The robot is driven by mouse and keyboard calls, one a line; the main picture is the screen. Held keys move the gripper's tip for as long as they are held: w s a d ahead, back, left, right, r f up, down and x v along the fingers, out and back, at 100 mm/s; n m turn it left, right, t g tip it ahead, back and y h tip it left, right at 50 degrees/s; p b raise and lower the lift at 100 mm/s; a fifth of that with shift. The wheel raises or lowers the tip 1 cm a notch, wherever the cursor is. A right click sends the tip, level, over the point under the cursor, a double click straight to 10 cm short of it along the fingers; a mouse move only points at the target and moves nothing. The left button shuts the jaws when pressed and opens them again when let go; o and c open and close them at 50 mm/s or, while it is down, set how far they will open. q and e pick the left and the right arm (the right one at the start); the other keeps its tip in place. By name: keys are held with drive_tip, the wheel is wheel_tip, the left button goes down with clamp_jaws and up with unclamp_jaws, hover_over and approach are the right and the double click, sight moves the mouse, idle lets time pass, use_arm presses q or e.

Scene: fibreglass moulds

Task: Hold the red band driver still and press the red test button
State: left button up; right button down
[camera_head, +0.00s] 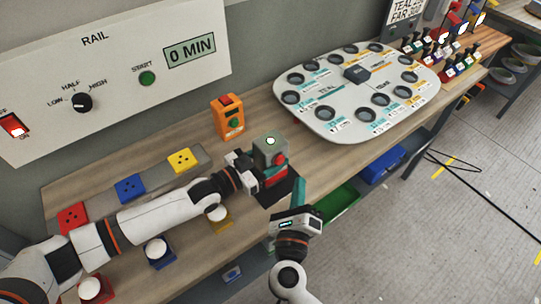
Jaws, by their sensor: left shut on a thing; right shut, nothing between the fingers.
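A squat grey driver with red parts (268,150) stands on a dark square pad (283,192) near the front of the bench. A small pale disc shows on its top. Red shows on its right side and low at its front; I cannot tell which red part is a band and which is a button. My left gripper (255,172) comes in from the left and is shut on the driver; its fingertips are partly hidden. My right gripper (300,188), with teal fingers, is shut and empty, just below and right of the driver, apart from it.
A grey tray with round wells (350,125) lies to the right. Red, blue and yellow blocks (130,187) line the left side. Several small bottle-like items (455,62) stand at far right.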

drive_tip(key=shift+s+d, duration=0.3)
drive_tip(key=shift+s, duration=0.1)
use_arm(q)
drive_tip(key=o, duration=1.3)
